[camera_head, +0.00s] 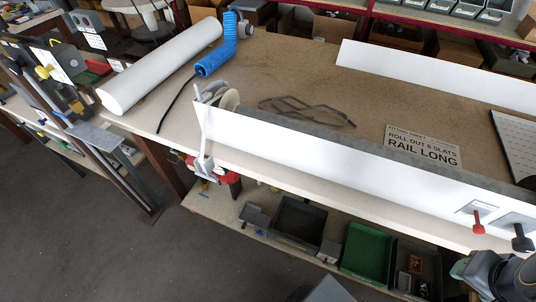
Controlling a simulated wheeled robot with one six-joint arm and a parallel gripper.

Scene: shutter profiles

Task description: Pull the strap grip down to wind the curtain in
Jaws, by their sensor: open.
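A long white shutter box (330,165) lies along the front edge of the workbench. At its left end is a cream roll (229,99). A pale strap-like piece (204,140) hangs there over the bench edge, with a light grey end piece (205,166) that may be the strap grip. A red handle (478,224) and a black handle (521,240) sit on small plates at the box's right end. No curtain is clearly visible. Grey parts of my arm show at the bottom right; my gripper's fingers are not in view.
The workbench (290,75) holds a white tube (160,68), a blue coiled hose (220,50), a grey strap loop (305,110) and a sign (423,147). A green bin (367,249) and dark bins stand on the shelf below. Floor at lower left is clear.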

